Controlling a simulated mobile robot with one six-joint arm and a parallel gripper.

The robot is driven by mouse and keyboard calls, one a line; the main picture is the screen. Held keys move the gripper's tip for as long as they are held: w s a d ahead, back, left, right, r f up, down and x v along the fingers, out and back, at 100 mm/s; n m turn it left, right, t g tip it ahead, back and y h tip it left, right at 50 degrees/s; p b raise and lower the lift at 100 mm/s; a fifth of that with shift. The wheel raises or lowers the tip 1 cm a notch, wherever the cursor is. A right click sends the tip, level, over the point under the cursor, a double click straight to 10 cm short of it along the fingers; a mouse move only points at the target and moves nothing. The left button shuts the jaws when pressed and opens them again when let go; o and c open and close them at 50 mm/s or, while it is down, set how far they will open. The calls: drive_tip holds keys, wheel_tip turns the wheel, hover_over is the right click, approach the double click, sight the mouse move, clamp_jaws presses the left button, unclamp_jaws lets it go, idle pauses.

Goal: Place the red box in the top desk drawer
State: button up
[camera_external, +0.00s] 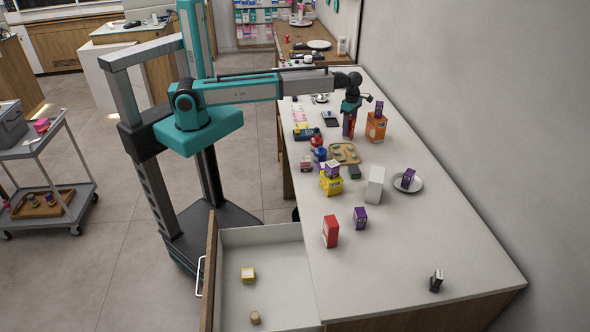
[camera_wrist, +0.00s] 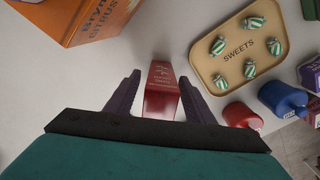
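A dark red box (camera_wrist: 161,90) with pale print stands between my fingers in the wrist view. My gripper (camera_wrist: 158,80) is open, with a gap between the left finger and the box; the right finger is close to it, and I cannot tell if they touch. In the external view my gripper (camera_external: 350,106) points down over the far part of the counter, and the red box (camera_external: 350,128) shows below it, partly hidden. Another red box (camera_external: 331,231) stands on the near counter.
An orange box (camera_external: 376,127) stands right of my gripper. A sweets tray (camera_external: 345,153), red and blue bottles (camera_external: 318,147), a yellow box (camera_external: 331,181), a white box (camera_external: 375,185) and a plate (camera_external: 416,185) crowd the counter. The near right counter is mostly clear.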

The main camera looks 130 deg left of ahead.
drive_tip(key=c, duration=1.1)
drive_tip(key=shift+r, duration=0.1)
drive_tip(key=shift+c, duration=0.2)
drive_tip(key=shift+r+b, duration=1.5)
drive_tip(key=shift+r, duration=3.45)
